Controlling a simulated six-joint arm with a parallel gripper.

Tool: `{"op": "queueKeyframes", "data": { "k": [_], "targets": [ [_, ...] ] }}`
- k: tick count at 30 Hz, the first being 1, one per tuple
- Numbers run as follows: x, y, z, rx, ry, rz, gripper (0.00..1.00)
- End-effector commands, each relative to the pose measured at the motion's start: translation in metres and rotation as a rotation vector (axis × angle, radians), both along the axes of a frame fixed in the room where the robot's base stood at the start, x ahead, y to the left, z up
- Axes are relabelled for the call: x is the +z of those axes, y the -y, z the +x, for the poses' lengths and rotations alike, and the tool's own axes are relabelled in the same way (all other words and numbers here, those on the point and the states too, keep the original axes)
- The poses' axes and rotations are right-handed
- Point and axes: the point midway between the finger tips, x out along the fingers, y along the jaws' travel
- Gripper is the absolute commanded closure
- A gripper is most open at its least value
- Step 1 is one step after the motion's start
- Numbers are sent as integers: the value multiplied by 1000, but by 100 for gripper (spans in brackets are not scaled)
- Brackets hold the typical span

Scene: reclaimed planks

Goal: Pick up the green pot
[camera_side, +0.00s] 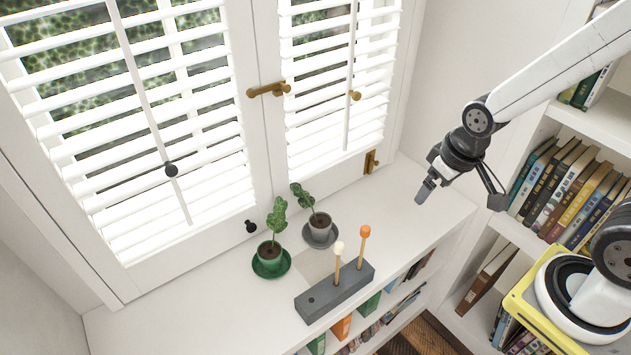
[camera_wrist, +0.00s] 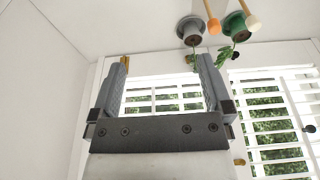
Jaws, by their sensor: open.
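The green pot (camera_side: 269,253) holds a small leafy plant and stands on a green saucer (camera_side: 285,265) on the white shelf top below the shutters. In the wrist view the green pot (camera_wrist: 234,24) shows at the top right, upside down, partly behind a pale-tipped stick. My gripper (camera_side: 424,192) is up in the air to the right of the pot, well apart from it. In the wrist view my gripper (camera_wrist: 162,68) shows its two fingers spread with nothing between them.
A grey pot (camera_side: 320,226) with a plant stands on a grey saucer behind and right of the green pot. A grey block (camera_side: 335,291) holds upright sticks with orange (camera_side: 365,231) and cream (camera_side: 339,247) tips in front. Louvred shutters (camera_side: 160,120) rise behind. The shelf top's right end is clear.

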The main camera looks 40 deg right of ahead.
Motion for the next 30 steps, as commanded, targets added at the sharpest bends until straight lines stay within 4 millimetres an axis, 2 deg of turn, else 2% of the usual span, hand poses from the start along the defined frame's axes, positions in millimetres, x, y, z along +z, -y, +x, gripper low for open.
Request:
{"op": "queueKeyframes", "data": {
  "k": [8, 14, 23, 30],
  "targets": [
    [0, -1, 3, -14, -2, 7, 0],
    [-4, -8, 22, -97, -21, 46, 0],
    [-22, -35, 77, -373, -92, 171, 0],
    [-47, -65, 122, -619, -169, 277, 0]
  ]
}}
